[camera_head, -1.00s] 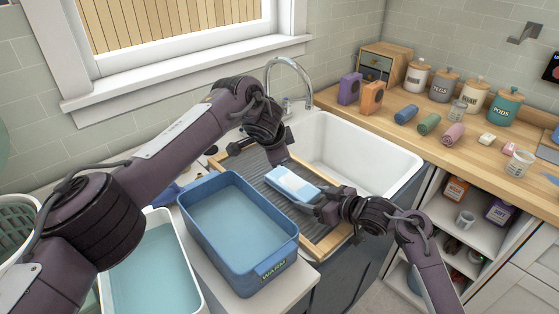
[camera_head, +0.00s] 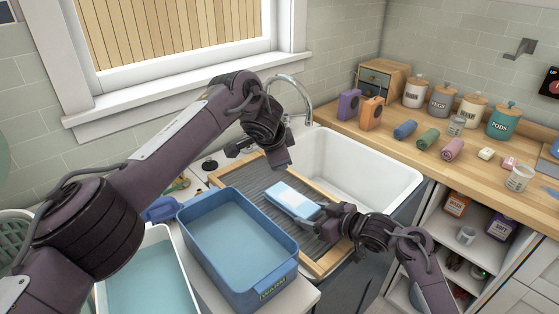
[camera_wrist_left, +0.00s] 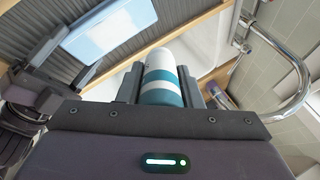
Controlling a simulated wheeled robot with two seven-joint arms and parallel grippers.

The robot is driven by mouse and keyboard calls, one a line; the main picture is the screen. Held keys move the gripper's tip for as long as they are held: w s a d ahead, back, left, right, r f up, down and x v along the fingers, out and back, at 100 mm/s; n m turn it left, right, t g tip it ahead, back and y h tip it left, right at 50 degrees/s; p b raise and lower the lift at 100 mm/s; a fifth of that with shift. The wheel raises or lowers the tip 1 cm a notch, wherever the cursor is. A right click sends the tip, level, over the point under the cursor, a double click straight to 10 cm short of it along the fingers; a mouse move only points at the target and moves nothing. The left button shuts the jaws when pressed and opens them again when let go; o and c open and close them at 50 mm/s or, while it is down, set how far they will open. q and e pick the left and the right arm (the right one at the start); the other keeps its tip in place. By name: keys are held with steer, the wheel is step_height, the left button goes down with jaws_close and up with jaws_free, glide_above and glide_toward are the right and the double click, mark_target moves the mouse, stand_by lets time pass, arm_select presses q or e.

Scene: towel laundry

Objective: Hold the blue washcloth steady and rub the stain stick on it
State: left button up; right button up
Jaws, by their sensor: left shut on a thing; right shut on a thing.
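The blue washcloth (camera_head: 290,198), light blue with a pale band, lies folded on the ribbed grey washboard (camera_head: 258,181). My right gripper (camera_head: 325,214) is shut on its near right end. In the left wrist view the cloth (camera_wrist_left: 108,30) and my right gripper (camera_wrist_left: 38,88) show at the upper left. My left gripper (camera_wrist_left: 160,88) is shut on the stain stick (camera_wrist_left: 162,75), a white cylinder with teal bands. The stick appears apart from the cloth, to its right in that view. In the head view the stick and left fingertips are hard to make out behind my left wrist.
A blue tub (camera_head: 240,287) stands before the washboard, with a white tub (camera_head: 188,285) of water at its left. The white sink (camera_head: 395,190) and its tap (camera_head: 300,88) lie behind. The right-hand counter holds rolled cloths (camera_head: 427,136), jars (camera_head: 441,100) and a cup (camera_head: 519,178).

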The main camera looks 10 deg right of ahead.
steer(key=o, duration=1.1)
steer(key=shift+c, duration=0.2)
steer(key=v, duration=1.2)
steer(key=shift+a, duration=0.1)
steer(key=shift+s, duration=0.1)
